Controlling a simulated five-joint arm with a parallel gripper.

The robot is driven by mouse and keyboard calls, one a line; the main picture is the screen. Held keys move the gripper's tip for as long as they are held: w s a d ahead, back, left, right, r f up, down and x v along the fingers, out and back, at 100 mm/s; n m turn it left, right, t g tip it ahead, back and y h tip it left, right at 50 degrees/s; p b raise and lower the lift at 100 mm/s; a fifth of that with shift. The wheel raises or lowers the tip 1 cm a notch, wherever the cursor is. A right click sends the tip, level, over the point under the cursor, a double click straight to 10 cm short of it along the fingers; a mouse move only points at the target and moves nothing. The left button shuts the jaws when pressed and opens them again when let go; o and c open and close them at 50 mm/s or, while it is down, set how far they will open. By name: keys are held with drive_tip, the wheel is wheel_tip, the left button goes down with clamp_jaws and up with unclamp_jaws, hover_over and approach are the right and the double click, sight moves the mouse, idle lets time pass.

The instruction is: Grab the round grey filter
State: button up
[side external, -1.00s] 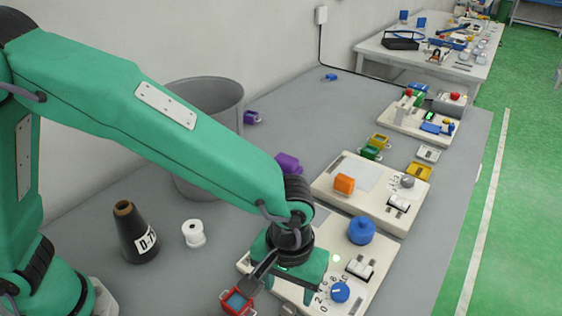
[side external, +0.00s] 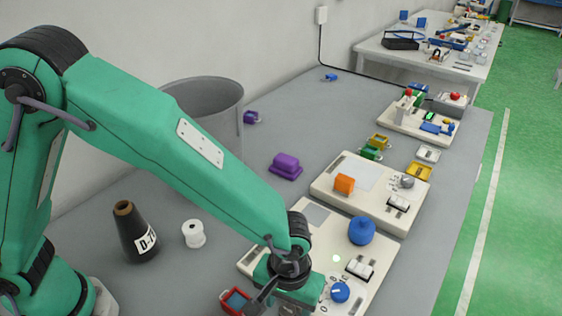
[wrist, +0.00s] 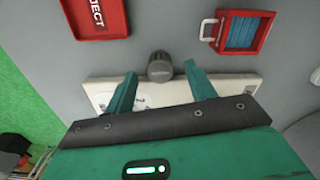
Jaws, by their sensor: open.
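The round grey filter (wrist: 160,66) shows in the wrist view as a short dark grey cylinder at the edge of a cream panel (wrist: 240,83). My gripper (wrist: 160,71) is open, with one green finger to the left of the filter and one to the right in the picture. Both fingers look apart from it, and nothing is held. I cannot tell their height over it. In the side view my gripper (side external: 288,293) is low at the bottom, and its fingertips and the filter cannot be made out there.
A red box with blue inside (wrist: 263,33) is near the right finger; it also shows in the side view (side external: 222,301). A red tray (wrist: 93,32) lies at the upper left of the wrist view. A blue knob (side external: 340,291) and a blue round part (side external: 361,231) sit on the near panel.

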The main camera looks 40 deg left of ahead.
drive_tip(key=shift+f, duration=0.55)
drive_tip(key=c, duration=1)
